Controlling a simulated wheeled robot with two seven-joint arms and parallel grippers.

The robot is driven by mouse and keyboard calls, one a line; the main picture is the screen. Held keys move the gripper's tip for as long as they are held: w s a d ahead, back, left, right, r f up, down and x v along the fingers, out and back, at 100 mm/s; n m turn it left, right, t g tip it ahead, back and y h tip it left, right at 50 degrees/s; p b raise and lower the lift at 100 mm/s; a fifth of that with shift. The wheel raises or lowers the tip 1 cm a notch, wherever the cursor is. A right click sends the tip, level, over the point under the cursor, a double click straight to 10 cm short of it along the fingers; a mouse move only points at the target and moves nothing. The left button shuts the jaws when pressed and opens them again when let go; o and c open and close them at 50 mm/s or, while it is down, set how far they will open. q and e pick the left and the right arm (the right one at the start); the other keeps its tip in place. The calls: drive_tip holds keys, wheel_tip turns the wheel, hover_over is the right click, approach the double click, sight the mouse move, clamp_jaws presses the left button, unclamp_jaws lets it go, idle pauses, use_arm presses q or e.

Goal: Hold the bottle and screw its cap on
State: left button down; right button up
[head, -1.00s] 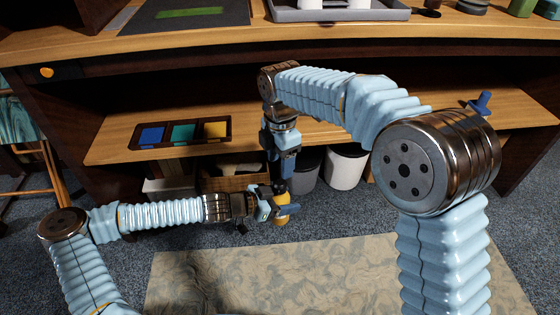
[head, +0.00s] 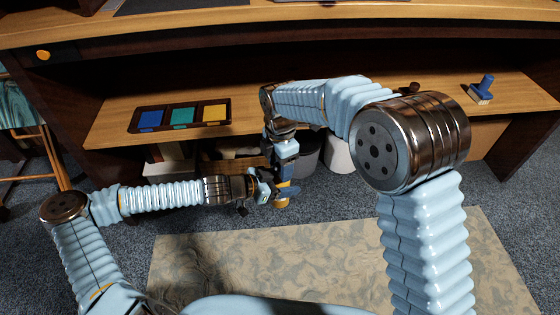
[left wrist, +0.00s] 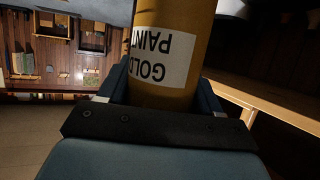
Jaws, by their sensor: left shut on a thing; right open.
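A gold paint bottle (head: 283,199) is held in front of the desk by my left gripper (head: 272,190), which is shut around its body. In the left wrist view the bottle (left wrist: 180,40) fills the space between the fingers and its white label reads "GOLD PAINT" upside down. My right gripper (head: 285,172) is open, pointing down right above the bottle, close to its top. The bottle's top and any cap are hidden by the right gripper, so I cannot tell whether they touch.
A tray with blue, green and yellow squares (head: 181,116) lies on the desk's lower shelf (head: 110,136). A blue-handled stamp-like item (head: 482,92) stands at the shelf's right. Bins (head: 338,152) stand under the shelf. A patterned mat (head: 390,262) covers the floor.

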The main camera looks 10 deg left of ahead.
drive_tip(key=shift+c, duration=0.4)
drive_tip(key=c, duration=1)
drive_tip(key=m, duration=0.3)
clamp_jaws()
drive_tip(key=o, duration=1.1)
unclamp_jaws()
drive_tip(key=shift+o, duration=0.2)
drive_tip(key=shift+r, duration=2.3)
